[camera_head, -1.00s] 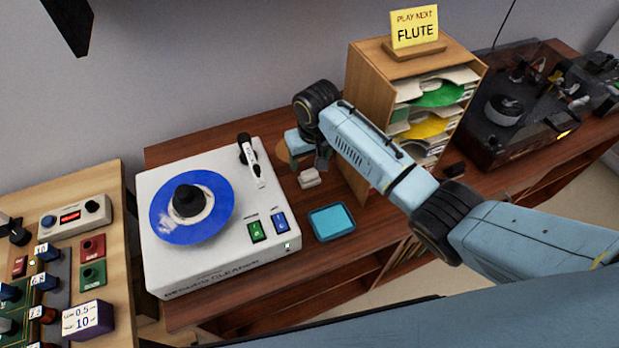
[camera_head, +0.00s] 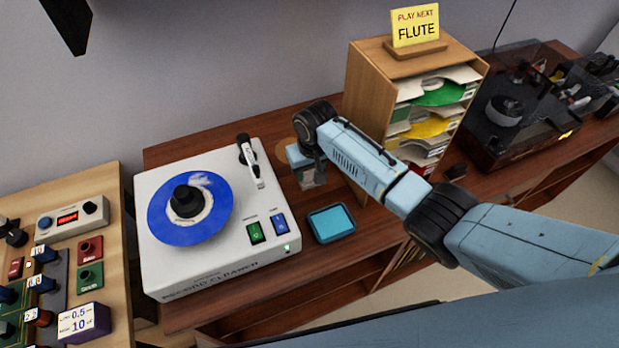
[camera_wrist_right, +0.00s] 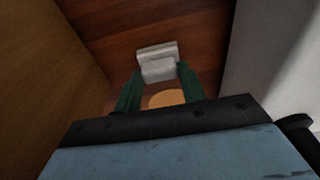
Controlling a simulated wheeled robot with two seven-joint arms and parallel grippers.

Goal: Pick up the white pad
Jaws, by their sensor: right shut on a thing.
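The white pad (camera_wrist_right: 157,65) is a small pale block, seen in the right wrist view over the brown wooden top. My right gripper (camera_wrist_right: 158,78) has its two green fingers on either side of the pad, shut on it. In the head view my right gripper (camera_head: 314,180) points down at the wooden counter, between the record cleaner and the wooden rack, and mostly hides the pad. I cannot tell whether the pad touches the counter. My left gripper is not in view.
The white record cleaner (camera_head: 270,205) with a blue record (camera_head: 165,215) stands to the left. A teal tray (camera_head: 331,223) lies in front. A wooden rack (camera_head: 366,85) of sleeves stands close on the right. A round tan piece (camera_head: 284,157) lies behind my gripper.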

